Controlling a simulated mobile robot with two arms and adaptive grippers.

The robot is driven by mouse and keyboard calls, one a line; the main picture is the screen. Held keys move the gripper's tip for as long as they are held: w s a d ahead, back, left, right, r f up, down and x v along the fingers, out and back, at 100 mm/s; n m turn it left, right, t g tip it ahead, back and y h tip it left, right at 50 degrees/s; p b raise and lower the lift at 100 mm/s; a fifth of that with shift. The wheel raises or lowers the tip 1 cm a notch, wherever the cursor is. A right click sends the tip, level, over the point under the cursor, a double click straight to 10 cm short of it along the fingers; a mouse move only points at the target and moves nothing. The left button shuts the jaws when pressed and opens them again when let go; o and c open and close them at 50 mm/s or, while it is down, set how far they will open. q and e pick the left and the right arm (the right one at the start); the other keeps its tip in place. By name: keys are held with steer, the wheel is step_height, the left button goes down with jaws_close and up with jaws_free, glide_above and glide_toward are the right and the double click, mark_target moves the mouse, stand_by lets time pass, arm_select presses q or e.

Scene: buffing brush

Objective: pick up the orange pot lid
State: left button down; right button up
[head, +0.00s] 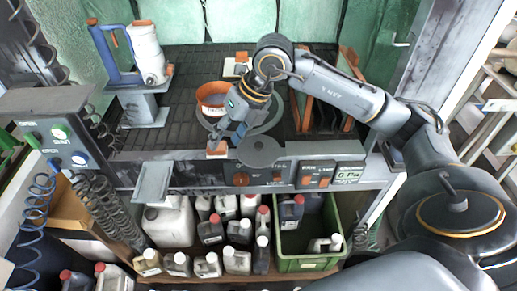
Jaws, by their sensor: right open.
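A round orange pot (213,100) with a pale label stands on the dark bench grate, left of my right arm. I cannot tell whether its orange top is a separate lid. My right gripper (217,138) is open and points down, in front of the pot, near the bench's front edge. A small orange-and-pale piece (217,149) shows right at its fingertips; I cannot tell whether it is the lid or whether they touch. The gripper hides part of the area behind it. My left gripper is not in view.
A blue-handled frame with a white roll (147,54) stands at the back left. A grey round disc (259,152) is at the front edge. A pale square plate (236,68) lies behind the arm. Several bottles and a green crate (308,262) are below.

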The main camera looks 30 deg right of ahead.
steer(key=d+r+m+h, duration=0.2)
steer(key=d+h, duration=0.3)
steer(key=d, duration=0.6)
steer(key=p, duration=0.2)
glide_above(259, 144)
steer(key=s, duration=0.2)
steer(key=x, duration=0.2)
steer(key=s+x, duration=0.1)
steer(key=x, duration=0.4)
steer(key=shift+s+a+f, duration=0.15)
steer(key=shift+a+f, duration=0.15)
steer(key=shift+f, duration=0.25)
steer(key=p+x, duration=0.2)
steer(key=x, duration=0.2)
steer(key=shift+a+f+p, duration=0.2)
steer(key=shift+f+p, duration=0.1)
steer(key=shift+f, duration=0.4)
jaws_close()
